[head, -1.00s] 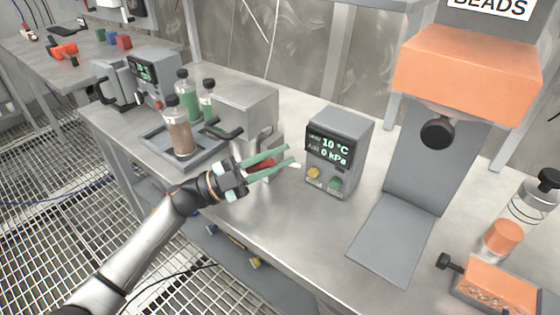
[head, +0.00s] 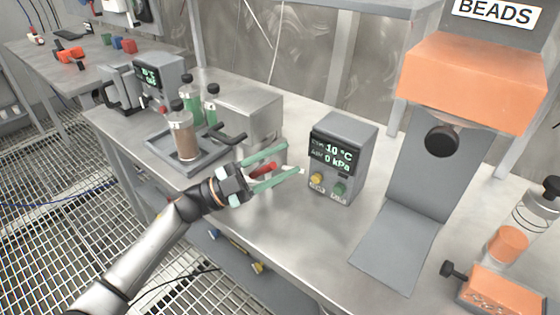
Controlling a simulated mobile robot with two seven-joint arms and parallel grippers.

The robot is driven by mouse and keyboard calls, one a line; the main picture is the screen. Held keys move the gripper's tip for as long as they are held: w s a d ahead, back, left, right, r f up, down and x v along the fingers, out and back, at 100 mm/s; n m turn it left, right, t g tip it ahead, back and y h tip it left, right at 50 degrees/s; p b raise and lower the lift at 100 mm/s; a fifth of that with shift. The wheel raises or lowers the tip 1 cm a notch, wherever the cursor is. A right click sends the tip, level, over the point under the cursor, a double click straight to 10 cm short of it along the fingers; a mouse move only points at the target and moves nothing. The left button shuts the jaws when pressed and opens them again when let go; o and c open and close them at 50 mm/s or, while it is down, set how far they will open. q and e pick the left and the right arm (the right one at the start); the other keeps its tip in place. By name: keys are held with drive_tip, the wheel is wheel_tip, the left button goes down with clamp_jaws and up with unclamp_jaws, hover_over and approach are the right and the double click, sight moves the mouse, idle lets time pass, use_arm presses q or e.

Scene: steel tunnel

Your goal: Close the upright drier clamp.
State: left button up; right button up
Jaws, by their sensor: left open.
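A grey steel box unit (head: 252,112) with a black lever handle (head: 229,138) on its front stands mid-bench; I take it for the drier with its clamp, but no label shows. A small red part (head: 264,170) shows low in front of this unit, between my fingers. My left gripper (head: 292,158) is in front of the unit's lower right side, its green fingers spread and pointing right. The fingers partly cover the red part and the unit's lower front; I cannot tell whether they touch it. My right gripper is not in view.
A control box (head: 343,158) reading 10 °C and 0 kPa stands just right of my fingertips. A tray (head: 205,160) with several bottles stands left of the unit. An orange BEADS hopper (head: 470,82) is at right. Bare bench lies in front of the control box.

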use_arm(q)
drive_tip(key=s+a, duration=0.3)
drive_tip(key=a, duration=0.9)
drive_tip(key=shift+s+a+f, duration=0.25)
drive_tip(key=shift+a, duration=0.1)
drive_tip(key=shift+c, duration=0.4)
